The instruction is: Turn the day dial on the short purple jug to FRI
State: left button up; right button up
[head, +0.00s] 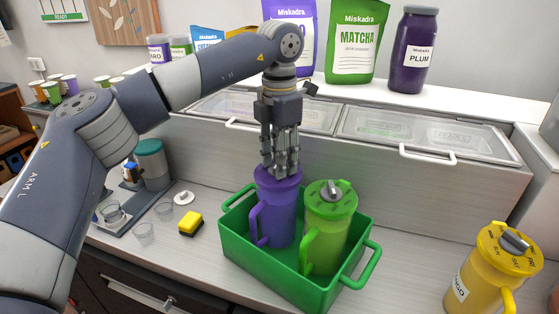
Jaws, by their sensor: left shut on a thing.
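A purple jug (279,213) stands upright in the left part of a green crate (264,268), its handle towards the left front. My left gripper (281,170) comes down from above and is shut on the dial on top of the purple jug's lid. The fingers hide the dial, and I cannot read its day marks. A green jug (326,232) stands beside the purple one in the crate, with a grey knob on its lid. My right gripper is not in view.
A yellow jug (486,277) with a day dial stands on the counter at the right. A yellow and black sponge (190,224), clear cups (143,233) and a white lid (183,198) lie left of the crate. A lidded counter unit (420,135) with bags and jars stands behind.

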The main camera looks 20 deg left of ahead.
pick_arm(q)
jog(key=shift+a+n+b, duration=0.1)
jog(key=shift+n+b, duration=0.2)
jog(key=shift+n, duration=1.6)
jog(key=o, duration=1.1)
notch_tip(320, 180, up, 12)
jog(key=shift+r, duration=0.1)
